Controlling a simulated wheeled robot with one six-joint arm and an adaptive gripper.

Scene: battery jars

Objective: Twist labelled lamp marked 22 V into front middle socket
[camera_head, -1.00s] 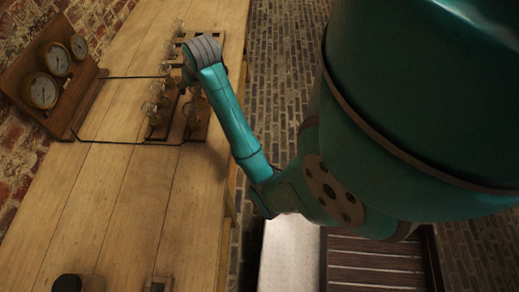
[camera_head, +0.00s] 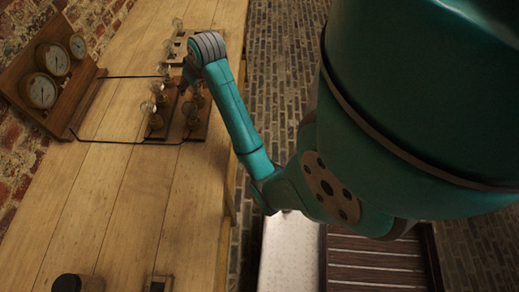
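Several clear glass lamps with brass-coloured bases stand in two rows on the wooden socket board (camera_head: 198,130). A lamp at the near left (camera_head: 149,108) and a lamp at the near right (camera_head: 190,110) show most clearly. The labels are too small to read, so I cannot tell which lamp is marked 22 V. My gripper (camera_head: 184,86) is a small dark shape below my teal wrist, above or beside the far part of the board. My wrist hides part of the board and sockets. I cannot see whether the fingers hold anything.
A wooden panel with three round gauges (camera_head: 38,91) stands at the left, joined to the board by black wires (camera_head: 120,142). A light wooden rack (camera_head: 177,50) with lamps lies beyond the board. The near tabletop (camera_head: 125,205) is mostly clear, with dark objects (camera_head: 68,283) at its front edge.

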